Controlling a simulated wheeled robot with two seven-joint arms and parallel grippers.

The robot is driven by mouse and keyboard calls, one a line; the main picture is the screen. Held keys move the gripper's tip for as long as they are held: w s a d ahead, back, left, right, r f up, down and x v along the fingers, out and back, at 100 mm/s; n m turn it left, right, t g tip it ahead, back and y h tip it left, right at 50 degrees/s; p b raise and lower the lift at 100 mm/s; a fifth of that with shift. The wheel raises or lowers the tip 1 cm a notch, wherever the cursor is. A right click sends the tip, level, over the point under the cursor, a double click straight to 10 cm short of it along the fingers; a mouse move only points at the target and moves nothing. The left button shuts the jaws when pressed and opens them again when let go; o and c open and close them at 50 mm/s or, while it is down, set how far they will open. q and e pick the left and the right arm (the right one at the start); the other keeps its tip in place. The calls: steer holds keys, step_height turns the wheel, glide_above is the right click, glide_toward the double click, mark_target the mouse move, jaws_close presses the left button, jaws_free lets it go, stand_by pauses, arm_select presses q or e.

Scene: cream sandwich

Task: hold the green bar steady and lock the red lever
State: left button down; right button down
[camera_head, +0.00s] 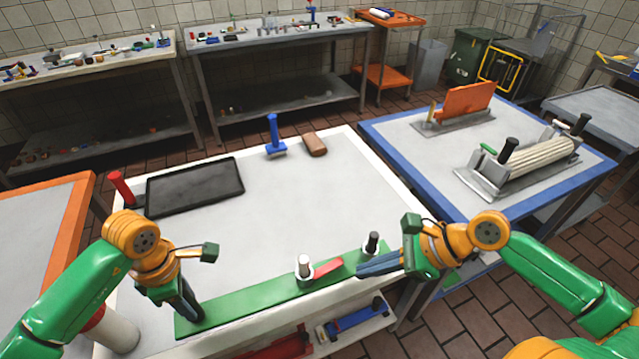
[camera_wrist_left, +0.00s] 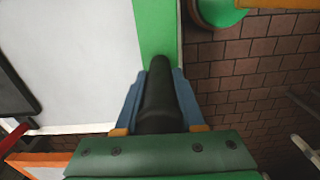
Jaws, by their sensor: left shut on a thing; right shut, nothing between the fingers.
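The green bar (camera_head: 245,302) lies along the front edge of the white table; its end also shows in the left wrist view (camera_wrist_left: 157,30). My left gripper (camera_head: 194,315) is shut on a black handle (camera_wrist_left: 158,95) at the bar's left end. The red lever (camera_head: 328,268) lies on the bar, pointing right from a silver post with a white top (camera_head: 304,266). A black knob (camera_head: 372,242) stands upright near the bar's right end. My right gripper (camera_head: 360,271) is shut and empty, its fingertips just right of the lever's free end; I cannot tell whether they touch.
A blue-edged table (camera_head: 400,150) with a roller device stands to the right. The table's middle is clear.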

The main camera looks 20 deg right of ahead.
steer(key=m+t, duration=0.2)
glide_toward(321, 278)
steer(key=s, duration=0.2)
step_height(321, 278, down, 5)
steer(key=s+a+m+t+h, duration=0.2)
steer(key=s+m+t, duration=0.1)
steer(key=t, duration=0.1)
steer(key=s+a+r+m+t+h, duration=0.2)
steer(key=s+r+m+t+h, duration=0.1)
steer(key=s+m, duration=0.25)
steer(key=shift+n+h, duration=0.3)
steer(key=shift+n, duration=0.05)
steer(key=shift+w+d+r+x, duration=0.1)
steer(key=shift+r+x, duration=0.1)
steer(key=shift+x, duration=2)
steer(key=shift+w+d+r+x, duration=0.1)
steer(key=shift+r+x, duration=0.1)
steer(key=shift+x, duration=1.95)
steer(key=shift+w+d+r+x, duration=0.1)
steer(key=shift+r+x, duration=0.05)
steer(key=shift+x, duration=2.05)
